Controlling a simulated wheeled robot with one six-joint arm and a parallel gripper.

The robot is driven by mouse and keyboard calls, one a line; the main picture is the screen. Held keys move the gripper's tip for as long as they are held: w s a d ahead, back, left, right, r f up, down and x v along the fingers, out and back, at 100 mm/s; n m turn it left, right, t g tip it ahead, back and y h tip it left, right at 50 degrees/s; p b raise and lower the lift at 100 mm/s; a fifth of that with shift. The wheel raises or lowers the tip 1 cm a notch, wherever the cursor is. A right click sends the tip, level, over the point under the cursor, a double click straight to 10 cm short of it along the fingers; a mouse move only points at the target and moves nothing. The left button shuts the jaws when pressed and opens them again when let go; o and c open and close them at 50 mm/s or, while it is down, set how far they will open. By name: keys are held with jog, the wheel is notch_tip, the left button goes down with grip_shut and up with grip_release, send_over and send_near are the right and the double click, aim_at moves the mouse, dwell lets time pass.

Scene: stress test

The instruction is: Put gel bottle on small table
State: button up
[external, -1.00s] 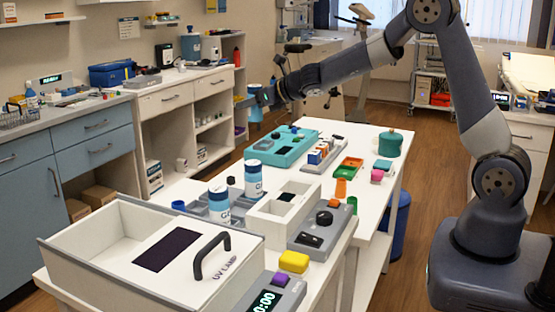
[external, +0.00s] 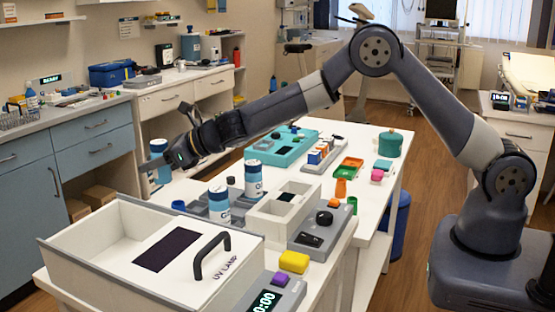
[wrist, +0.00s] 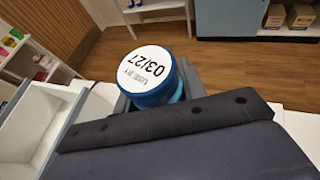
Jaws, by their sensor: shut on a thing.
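My gripper (external: 152,164) is shut on a blue bottle (external: 163,173), taken to be the gel bottle, beyond the left side of the white tables. In the wrist view its round top (wrist: 147,70) is white with a blue rim and reads "USE BY 03/27"; much of its body is hidden. Two similar blue and white bottles stand on the nearer table, one in front (external: 219,203) and one behind (external: 253,178). The white tabletop (external: 370,200) extends behind them; I cannot tell which surface is the small table.
A teal tray (external: 282,148) lies farther back. Blue cabinets (external: 95,150) line the left wall.

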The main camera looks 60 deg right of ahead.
jog(key=shift+f+b, duration=1.25)
jog(key=shift+f, duration=2.1)
jog(key=shift+f, duration=0.15)
jog(key=shift+f+b, duration=0.1)
jog(key=shift+b, duration=0.2)
jog(key=o, duration=1.1)
jog(key=shift+r+p, duration=0.35)
jog(key=shift+p, duration=0.1)
jog(key=shift+s+d+b, duration=0.2)
jog(key=shift+s+b, duration=0.15)
jog(key=shift+b, duration=0.15)
jog(key=b+v, duration=0.3)
jog(key=v, duration=0.8)
jog(key=shift+d, duration=0.1)
